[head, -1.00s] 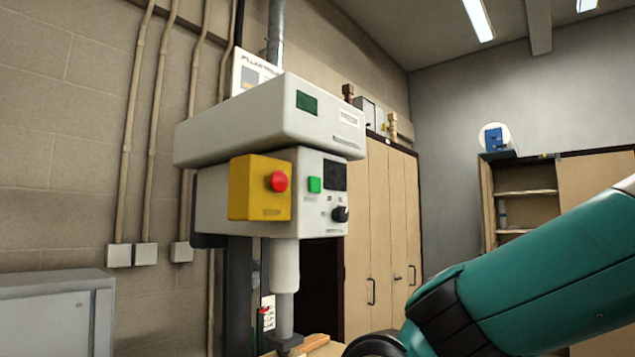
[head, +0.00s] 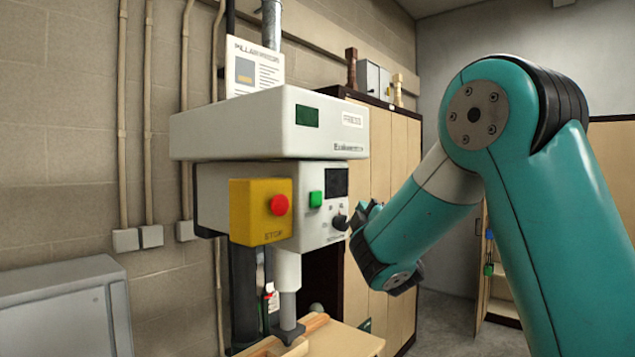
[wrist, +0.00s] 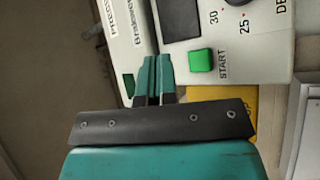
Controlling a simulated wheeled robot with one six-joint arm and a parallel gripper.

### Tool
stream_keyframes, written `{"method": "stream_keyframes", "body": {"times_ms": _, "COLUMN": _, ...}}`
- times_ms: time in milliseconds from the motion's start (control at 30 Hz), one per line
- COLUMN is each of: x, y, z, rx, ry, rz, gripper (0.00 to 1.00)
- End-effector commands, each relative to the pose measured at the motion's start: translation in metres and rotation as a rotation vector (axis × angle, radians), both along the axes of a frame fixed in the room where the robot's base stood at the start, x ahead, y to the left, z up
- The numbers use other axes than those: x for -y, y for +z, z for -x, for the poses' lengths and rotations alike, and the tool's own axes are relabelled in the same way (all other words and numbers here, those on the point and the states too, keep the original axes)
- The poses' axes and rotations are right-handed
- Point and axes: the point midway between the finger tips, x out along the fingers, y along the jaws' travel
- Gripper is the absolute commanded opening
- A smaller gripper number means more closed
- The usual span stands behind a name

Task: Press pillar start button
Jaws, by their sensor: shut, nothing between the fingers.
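The pillar press (head: 270,125) stands against the block wall in the head view. Its green start button (head: 316,199) is on the front panel, right of the yellow stop box (head: 250,210) with its red button. In the wrist view the press appears turned sideways, and the green button (wrist: 201,60) sits beside the word START. My gripper (wrist: 154,62) is shut and empty, its tips to the left of the button in that view, with a visible gap in the picture. In the head view the gripper is partly hidden by my arm, just right of the panel.
A dark knob (head: 340,222) and a dark display (head: 336,182) are close to the button. A wooden table (head: 345,342) is under the press. A grey cabinet (head: 65,310) stands at left, and wooden lockers (head: 395,150) are behind.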

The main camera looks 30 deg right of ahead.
Motion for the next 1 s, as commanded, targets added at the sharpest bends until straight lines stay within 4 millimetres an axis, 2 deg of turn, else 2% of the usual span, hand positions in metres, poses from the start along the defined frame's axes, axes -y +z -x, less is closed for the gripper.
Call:
{"method": "stream_keyframes", "body": {"times_ms": 33, "x": 0.001, "y": 0.007, "z": 0.000, "rx": 0.009, "ry": -0.002, "rz": 0.034, "gripper": 0.00}}
{"method": "stream_keyframes", "body": {"times_ms": 100, "x": 0.000, "y": 0.009, "z": 0.000, "rx": 0.016, "ry": -0.003, "rz": 0.060, "gripper": 0.00}}
{"method": "stream_keyframes", "body": {"times_ms": 533, "x": -0.002, "y": 0.008, "z": -0.005, "rx": 0.018, "ry": 0.000, "rz": 0.060, "gripper": 0.00}}
{"method": "stream_keyframes", "body": {"times_ms": 667, "x": -0.006, "y": 0.009, "z": -0.017, "rx": 0.018, "ry": 0.000, "rz": 0.060, "gripper": 0.00}}
{"method": "stream_keyframes", "body": {"times_ms": 1000, "x": -0.022, "y": 0.010, "z": -0.062, "rx": 0.017, "ry": -0.001, "rz": 0.058, "gripper": 0.00}}
